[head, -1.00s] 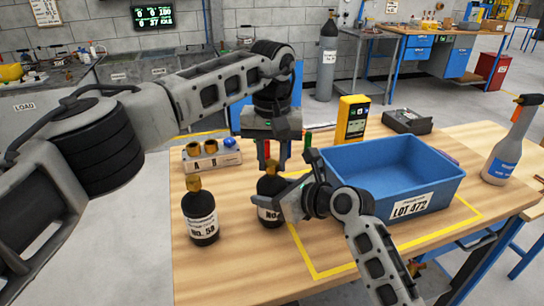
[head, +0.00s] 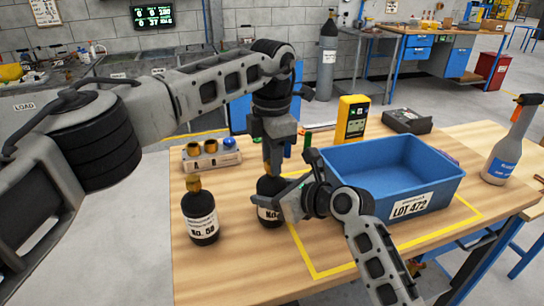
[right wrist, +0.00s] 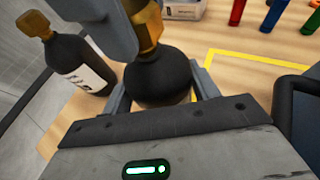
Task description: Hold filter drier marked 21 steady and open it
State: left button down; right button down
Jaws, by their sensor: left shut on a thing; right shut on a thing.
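A black bottle-shaped filter drier (head: 267,188) with a brass top stands upright on the table. Its white label shows "No." but my right gripper hides the number. My right gripper (head: 286,205) is shut around its body from the right; in the right wrist view its fingers (right wrist: 162,92) flank the black body (right wrist: 160,75). My left gripper (head: 272,172) points down from above, shut on the brass top (right wrist: 148,22), which it mostly hides in the head view. A second black drier (head: 201,218), whose label seems to read "No. 58", stands apart to the left.
A blue bin (head: 400,205) labelled LOT 472 stands close to the right of my right gripper. Behind are a parts tray (head: 212,158), a yellow meter (head: 352,118) and coloured cylinders (right wrist: 272,15). A grey bottle (head: 508,150) stands far right. The front left table is clear.

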pick_arm(q)
jog(key=n, duration=3.4)
jog(key=shift+r+n, duration=0.1)
jog(key=shift+n, duration=0.2)
jog(key=n, duration=0.4)
jog(key=shift+n, duration=0.3)
